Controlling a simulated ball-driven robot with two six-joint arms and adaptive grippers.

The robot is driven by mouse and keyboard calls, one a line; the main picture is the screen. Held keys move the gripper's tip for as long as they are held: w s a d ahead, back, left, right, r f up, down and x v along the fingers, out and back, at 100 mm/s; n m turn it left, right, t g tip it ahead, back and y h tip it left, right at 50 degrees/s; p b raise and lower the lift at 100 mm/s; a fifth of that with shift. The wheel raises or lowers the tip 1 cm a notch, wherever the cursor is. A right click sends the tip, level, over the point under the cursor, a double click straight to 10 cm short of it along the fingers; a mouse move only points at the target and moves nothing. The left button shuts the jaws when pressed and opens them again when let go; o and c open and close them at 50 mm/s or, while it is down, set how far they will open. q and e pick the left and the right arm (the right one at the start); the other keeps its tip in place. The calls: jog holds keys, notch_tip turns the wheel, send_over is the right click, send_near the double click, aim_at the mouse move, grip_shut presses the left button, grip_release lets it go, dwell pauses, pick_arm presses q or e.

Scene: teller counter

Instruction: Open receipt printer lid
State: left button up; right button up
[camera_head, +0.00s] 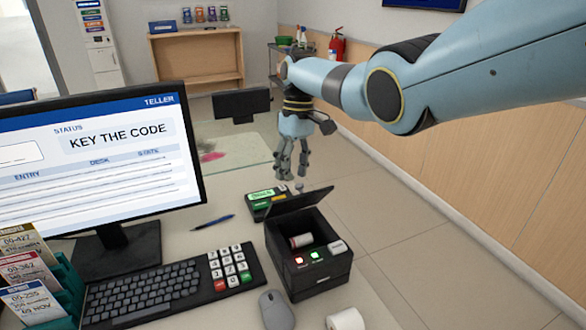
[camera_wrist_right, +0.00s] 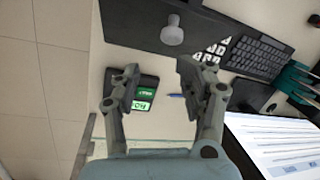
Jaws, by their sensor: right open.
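The receipt printer (camera_head: 325,272) is a black box on the counter, right of the keypad. Its dark lid (camera_head: 303,201) stands raised and tilted at the back, so the printer is open on top. A paper roll (camera_head: 301,240) shows inside. The lid has a small knob (camera_head: 299,186), seen as a pale round knob in the right wrist view (camera_wrist_right: 172,31). My right gripper (camera_head: 291,174) is open and empty, above and behind the lid. Its two fingers are spread apart in the right wrist view (camera_wrist_right: 159,74), with the knob beyond them. My left gripper is not in view.
A device with green labels (camera_head: 261,201) lies just behind the printer, below my right gripper. A pen (camera_head: 212,222), keyboard (camera_head: 140,293), mouse (camera_head: 276,309) and white roll (camera_head: 346,320) are on the counter. A monitor (camera_head: 110,160) stands at left.

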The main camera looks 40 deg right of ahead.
jog(key=v, duration=1.2)
dwell(0.3)
